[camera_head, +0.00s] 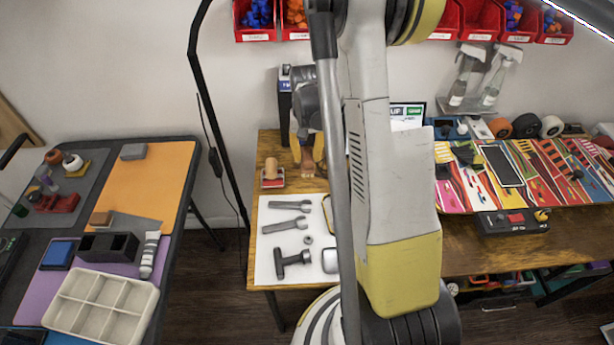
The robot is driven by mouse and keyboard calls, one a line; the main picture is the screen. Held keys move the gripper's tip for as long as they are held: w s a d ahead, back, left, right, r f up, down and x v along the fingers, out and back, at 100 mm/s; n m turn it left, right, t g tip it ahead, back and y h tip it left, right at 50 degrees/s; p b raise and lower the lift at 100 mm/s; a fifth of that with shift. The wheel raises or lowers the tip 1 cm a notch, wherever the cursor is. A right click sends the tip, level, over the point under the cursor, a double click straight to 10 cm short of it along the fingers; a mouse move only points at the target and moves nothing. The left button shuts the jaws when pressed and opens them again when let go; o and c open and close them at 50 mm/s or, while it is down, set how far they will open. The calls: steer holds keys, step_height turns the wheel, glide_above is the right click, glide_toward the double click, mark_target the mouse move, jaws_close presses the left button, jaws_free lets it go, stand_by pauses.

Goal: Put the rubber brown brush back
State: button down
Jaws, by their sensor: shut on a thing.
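My gripper (308,155) is at the back left of the wooden table, pointing down, partly hidden by my own arm. It is shut on a small brown thing (308,170), which looks like the rubber brown brush. The brush is at or just above the tabletop; I cannot tell whether it touches. Its details are too small to make out.
A wooden-handled block with a red base (272,182) stands just left of the gripper. A white sheet (268,235) with wrenches and a hammer-like tool lies in front. The left table (185,165) holds a sectioned tray (100,305).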

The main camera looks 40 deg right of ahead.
step_height(320, 180, down, 7)
steer(key=shift+r+b, duration=0.1)
steer(key=shift+b, duration=1)
steer(key=c, duration=1.5)
jaws_free()
steer(key=shift+c, duration=0.2)
steer(key=o, duration=0.3)
steer(key=shift+o, duration=0.2)
